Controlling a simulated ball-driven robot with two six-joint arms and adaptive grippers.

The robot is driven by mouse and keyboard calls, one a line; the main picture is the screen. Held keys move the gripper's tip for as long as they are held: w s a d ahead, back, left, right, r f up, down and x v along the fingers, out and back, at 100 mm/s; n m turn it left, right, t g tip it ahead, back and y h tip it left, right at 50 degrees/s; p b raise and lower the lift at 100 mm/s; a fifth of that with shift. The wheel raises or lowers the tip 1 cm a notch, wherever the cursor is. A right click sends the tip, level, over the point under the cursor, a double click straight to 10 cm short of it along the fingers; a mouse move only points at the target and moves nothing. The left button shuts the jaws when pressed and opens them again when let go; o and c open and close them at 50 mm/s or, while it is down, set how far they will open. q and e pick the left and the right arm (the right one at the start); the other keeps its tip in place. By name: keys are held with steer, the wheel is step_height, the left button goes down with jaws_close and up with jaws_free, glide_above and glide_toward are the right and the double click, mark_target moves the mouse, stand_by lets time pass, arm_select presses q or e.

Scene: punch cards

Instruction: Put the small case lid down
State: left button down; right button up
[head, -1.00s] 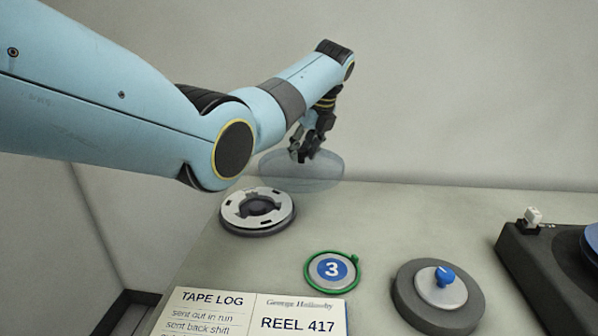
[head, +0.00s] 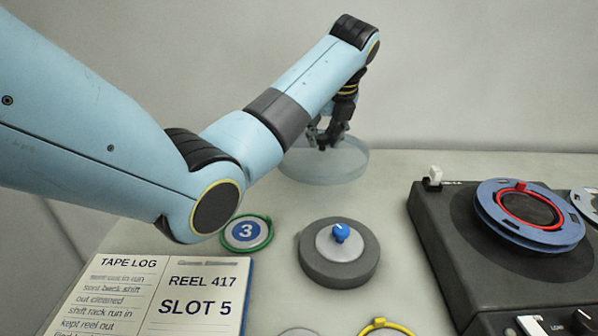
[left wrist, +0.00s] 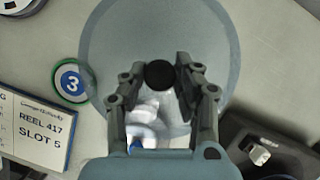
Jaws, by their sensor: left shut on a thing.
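The small case lid (head: 345,168) is a clear, bluish round disc at the far side of the table, near the wall. My left gripper (head: 328,140) reaches down over its middle and is shut on it. In the left wrist view, a dark round knob sits between the fingertips (left wrist: 160,76), with the translucent lid (left wrist: 108,45) spread beneath. I cannot tell whether the lid touches the table or hangs just above it. My right gripper is not in view.
A disc marked 3 in a green ring (head: 246,233) and a grey round case with blue knob (head: 338,270) lie nearer. The dark tape machine (head: 440,255) stands right. A log book (head: 150,300) lies front left. Bare table surrounds the lid's right side.

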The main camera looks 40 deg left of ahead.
arm_select(q)
steer(key=a+f, duration=0.2)
steer(key=a, duration=0.1)
steer(key=a+f, duration=0.2)
steer(key=a, duration=0.2)
steer(key=a+f, duration=0.2)
steer(key=a, duration=0.1)
steer(key=shift+a+f+b, duration=0.3)
steer(key=shift+f+b, duration=0.05)
steer(key=shift+b, duration=0.05)
step_height(320, 180, down, 4)
steer(key=shift+r, duration=0.1)
steer(key=c, duration=1)
jaws_free()
